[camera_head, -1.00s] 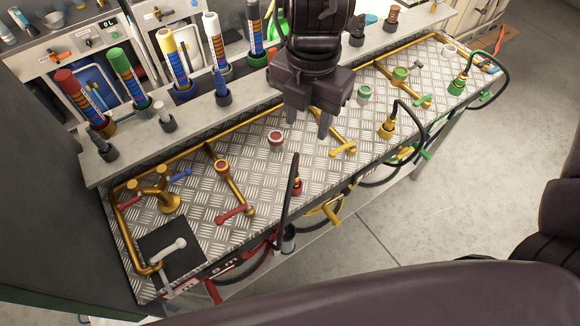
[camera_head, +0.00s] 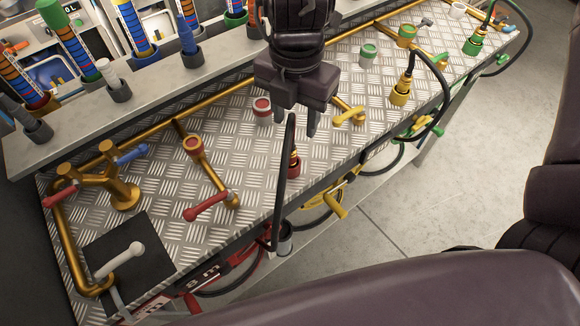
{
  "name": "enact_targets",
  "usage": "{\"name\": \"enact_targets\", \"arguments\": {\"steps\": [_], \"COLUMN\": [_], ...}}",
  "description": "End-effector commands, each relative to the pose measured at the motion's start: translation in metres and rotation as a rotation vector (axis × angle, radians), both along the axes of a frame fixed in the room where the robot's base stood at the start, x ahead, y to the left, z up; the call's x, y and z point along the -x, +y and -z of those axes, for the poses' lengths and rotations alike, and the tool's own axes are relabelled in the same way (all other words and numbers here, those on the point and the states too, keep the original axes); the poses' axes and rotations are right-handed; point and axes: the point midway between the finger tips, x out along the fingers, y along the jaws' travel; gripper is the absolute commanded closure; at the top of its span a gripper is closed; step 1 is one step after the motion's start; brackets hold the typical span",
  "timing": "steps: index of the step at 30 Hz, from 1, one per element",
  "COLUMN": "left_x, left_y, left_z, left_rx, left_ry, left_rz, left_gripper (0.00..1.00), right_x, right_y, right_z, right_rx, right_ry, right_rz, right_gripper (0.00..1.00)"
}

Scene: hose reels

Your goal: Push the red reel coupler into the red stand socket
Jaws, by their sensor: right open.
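The red reel coupler (camera_head: 294,164) stands upright near the front edge of the metal bench, with a black hose arching up from it. The red stand socket (camera_head: 194,147) is a red ring on the brass pipe, left of the coupler. My right gripper (camera_head: 291,114) hangs over the bench, fingers down, open and empty. In the picture it is just above the coupler and hose, apart from the coupler as far as I can tell. A short red-and-white fitting (camera_head: 262,108) sits by its left finger. My left gripper is not in view.
A red lever (camera_head: 206,206) is on the pipe in front of the socket. A brass valve post (camera_head: 121,188) stands at left. A yellow coupler (camera_head: 401,90) and green coupler (camera_head: 473,45) with hoses stand at right. Tubes line the back ledge. The plate between socket and coupler is clear.

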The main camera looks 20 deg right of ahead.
Motion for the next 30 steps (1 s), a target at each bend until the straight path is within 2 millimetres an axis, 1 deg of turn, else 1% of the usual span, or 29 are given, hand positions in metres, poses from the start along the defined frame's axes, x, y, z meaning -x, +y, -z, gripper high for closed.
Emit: {"name": "enact_targets", "arguments": {"steps": [1, 11, 18, 20, 24, 29, 30], "left_x": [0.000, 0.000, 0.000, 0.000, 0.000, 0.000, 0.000], "left_y": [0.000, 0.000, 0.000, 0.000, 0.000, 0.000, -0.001], "left_z": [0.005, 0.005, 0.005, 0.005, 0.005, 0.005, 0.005], "left_rx": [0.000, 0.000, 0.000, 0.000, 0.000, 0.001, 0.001], "left_ry": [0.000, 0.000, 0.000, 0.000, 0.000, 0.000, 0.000], "left_rz": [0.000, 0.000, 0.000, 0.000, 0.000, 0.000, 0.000], "left_gripper": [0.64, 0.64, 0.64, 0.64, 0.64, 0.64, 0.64], "right_x": [0.000, 0.001, 0.001, 0.001, 0.000, 0.000, 0.000], "right_y": [0.000, 0.002, 0.006, 0.006, 0.006, 0.006, 0.006], "right_z": [0.006, 0.037, 0.070, 0.076, 0.081, 0.081, 0.081], "right_rx": [0.000, 0.000, -0.001, -0.001, 0.000, -0.001, -0.001], "right_ry": [0.000, 0.003, 0.005, 0.004, 0.000, -0.001, -0.001], "right_rz": [0.000, -0.001, 0.001, 0.001, 0.001, 0.000, 0.000], "right_gripper": [0.55, 0.55, 0.55, 0.55, 0.55, 0.55, 0.58]}}
